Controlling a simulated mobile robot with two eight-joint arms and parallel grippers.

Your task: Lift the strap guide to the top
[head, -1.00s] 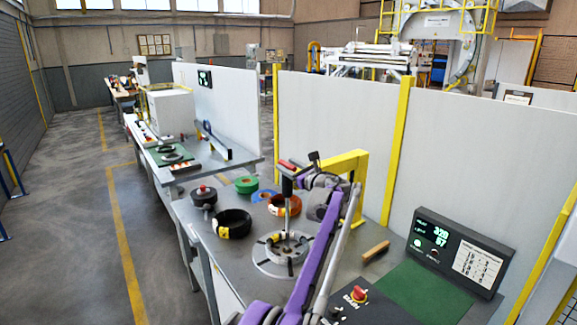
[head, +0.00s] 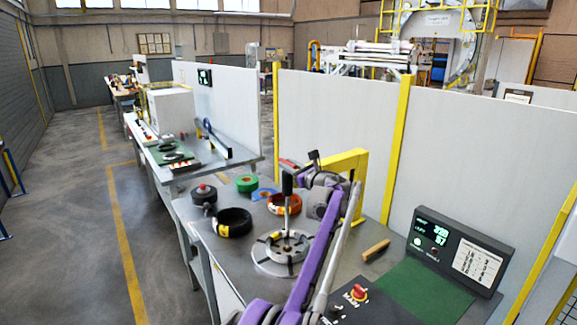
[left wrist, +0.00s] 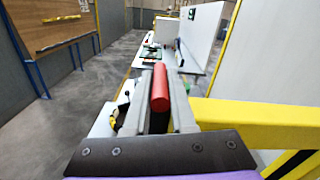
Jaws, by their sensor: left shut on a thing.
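My left gripper (head: 298,169) is above the back part of the wrapping table, beside the yellow frame. In the left wrist view the gripper (left wrist: 158,100) is shut on a red handle (left wrist: 160,88), which I take to be the strap guide's grip. In the head view only a little red (head: 289,163) shows at the fingers. A dark block (head: 287,181) on a thin upright rod (head: 287,212) stands just below. The link between handle and rod is hidden. My right gripper is out of view.
The yellow frame (head: 349,160) stands close right of the gripper.

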